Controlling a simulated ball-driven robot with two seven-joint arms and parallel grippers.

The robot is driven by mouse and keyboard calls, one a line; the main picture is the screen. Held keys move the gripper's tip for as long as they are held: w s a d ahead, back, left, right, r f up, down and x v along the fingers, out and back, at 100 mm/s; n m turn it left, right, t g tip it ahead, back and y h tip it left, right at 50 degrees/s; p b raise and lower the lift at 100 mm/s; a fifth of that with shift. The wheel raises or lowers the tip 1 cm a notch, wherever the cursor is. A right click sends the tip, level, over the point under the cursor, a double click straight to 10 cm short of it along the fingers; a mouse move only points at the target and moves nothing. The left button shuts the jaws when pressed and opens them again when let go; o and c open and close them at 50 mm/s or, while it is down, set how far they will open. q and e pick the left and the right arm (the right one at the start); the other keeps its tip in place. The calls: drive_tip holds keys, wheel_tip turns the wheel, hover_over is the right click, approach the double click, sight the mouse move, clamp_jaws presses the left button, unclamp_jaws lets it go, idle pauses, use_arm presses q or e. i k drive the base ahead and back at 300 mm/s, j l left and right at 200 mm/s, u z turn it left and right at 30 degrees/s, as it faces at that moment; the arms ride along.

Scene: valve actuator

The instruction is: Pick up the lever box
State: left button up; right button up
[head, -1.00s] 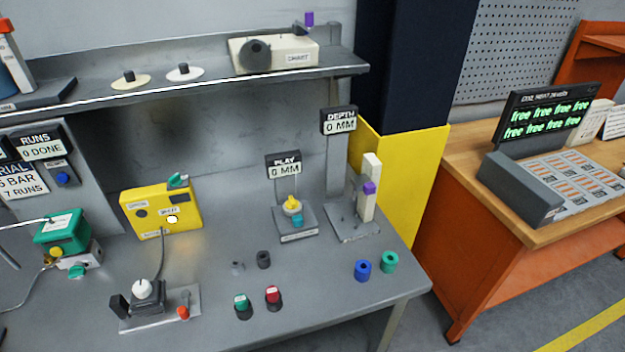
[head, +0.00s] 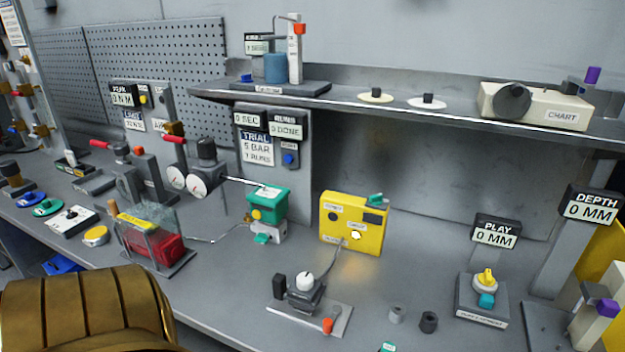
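No label reading lever box is legible, so I cannot tell for certain which thing it is. A small dark box with a white knob (head: 304,281) sits on a light plate (head: 338,318) on the bench, with a black block and a red-orange knob beside it. A yellow box (head: 352,222) with a teal piece on top stands behind it, and a cable runs between the two. A green box (head: 267,204) on a pale block stands left of the yellow one. Neither gripper is in view; a gold ribbed part at the lower left seems to be my own arm.
A shelf (head: 450,113) above the bench holds discs, a chart box (head: 533,106) and a cylinder stand. A clear-walled fixture with a red block (head: 155,248) stands at left. PLAY (head: 496,231) and DEPTH (head: 592,205) displays stand at right. Bare bench lies in front of the green box.

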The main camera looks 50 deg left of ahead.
sight(310, 307)
drive_tip(key=u, duration=1.65)
